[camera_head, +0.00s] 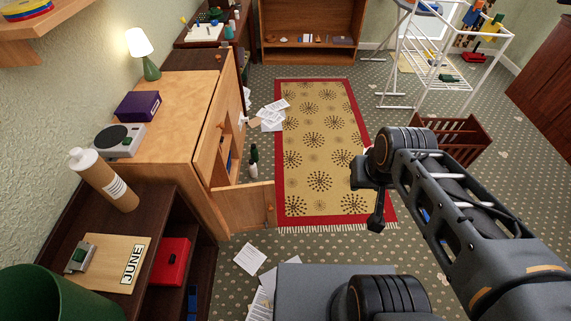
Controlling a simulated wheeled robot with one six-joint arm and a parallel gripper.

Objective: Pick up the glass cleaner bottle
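I cannot pick out the glass cleaner bottle with certainty. A small dark, slim bottle-like thing (253,160) stands on the floor beside the wooden cabinet, left of the rug; it is too small to identify. Small bottle-like items (229,30) also stand on the dark desk at the back left, too small to tell apart. My gripper (376,222) hangs at the end of my arm, over the right edge of the rug, well apart from these things. Its fingers are seen edge-on, so their opening does not show.
A wooden cabinet (170,95) on the left has an open door (246,205) reaching toward the patterned rug (318,150). Papers (268,115) lie on the floor. A brown crate (455,140) and a white drying rack (440,85) stand at the right. The rug is clear.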

